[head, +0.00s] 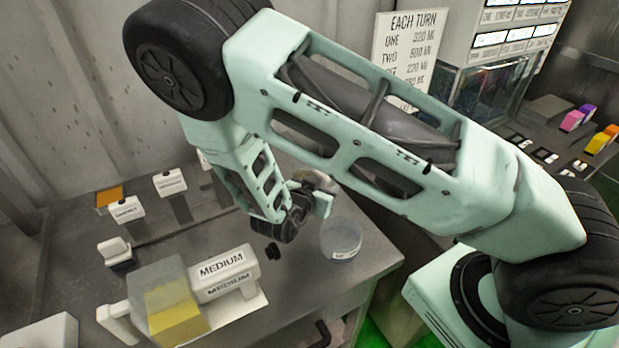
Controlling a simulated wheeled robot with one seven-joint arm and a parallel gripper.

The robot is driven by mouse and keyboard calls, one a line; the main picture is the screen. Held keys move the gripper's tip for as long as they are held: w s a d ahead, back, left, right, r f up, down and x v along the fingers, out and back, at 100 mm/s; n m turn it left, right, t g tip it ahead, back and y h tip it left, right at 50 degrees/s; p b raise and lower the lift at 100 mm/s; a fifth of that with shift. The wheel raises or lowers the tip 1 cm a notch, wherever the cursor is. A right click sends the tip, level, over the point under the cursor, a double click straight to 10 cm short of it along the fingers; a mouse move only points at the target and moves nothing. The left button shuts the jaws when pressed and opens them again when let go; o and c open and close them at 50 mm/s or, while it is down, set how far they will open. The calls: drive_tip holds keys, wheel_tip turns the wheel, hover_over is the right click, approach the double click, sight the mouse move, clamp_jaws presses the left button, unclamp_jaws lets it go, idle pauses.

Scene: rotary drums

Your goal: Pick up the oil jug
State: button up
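A clear, boxy container with yellow liquid in its lower part, which looks like the oil jug (172,308), stands at the front of the grey worktop. A pale handle shows on its left side. My gripper (292,222) is above the worktop, beyond the jug and to its right, clearly apart from it. Its dark wrist and a pale green part show, but the fingers are too small and overlapped to tell whether they are open. I see nothing held in it.
A white block marked MEDIUM (222,272) stands right beside the jug. A round clear dish (341,240) sits near the worktop's right edge, close to my gripper. Labelled white blocks (170,183) stand along the back. Free worktop (190,237) lies between them.

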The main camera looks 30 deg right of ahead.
drive_tip(key=shift+x, duration=1.35)
clamp_jaws()
drive_tip(key=shift+r, duration=0.15)
